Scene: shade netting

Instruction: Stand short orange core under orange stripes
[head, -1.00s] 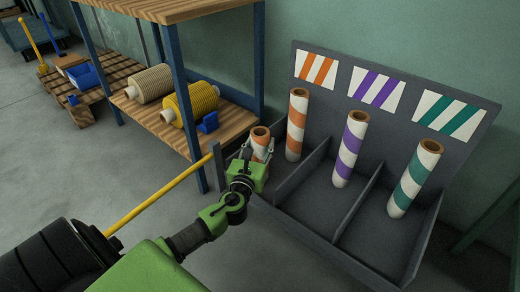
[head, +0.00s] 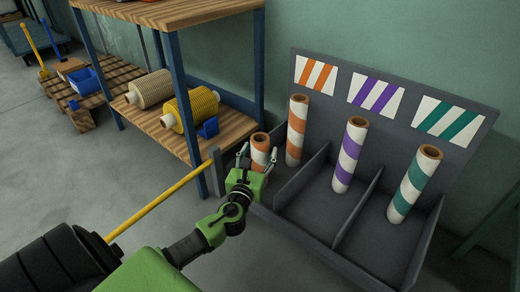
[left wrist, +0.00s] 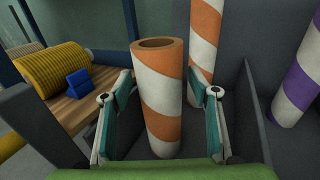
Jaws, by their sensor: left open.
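The short orange core (head: 260,150), white with orange stripes, stands upright in the left compartment of the grey rack (head: 318,228), below the orange-striped sign (head: 316,73). A taller orange-striped core (head: 297,130) stands just behind and to its right. My left gripper (head: 257,160) is open in front of the short core. In the left wrist view the short core (left wrist: 160,98) stands between the spread fingers, with gaps on both sides. Its lower end is partly hidden by my gripper. My right gripper is not in view.
A purple-striped core (head: 350,155) stands in the middle compartment and a green-striped core (head: 413,185) in the right one. A yellow pole (head: 160,200) slants nearby.

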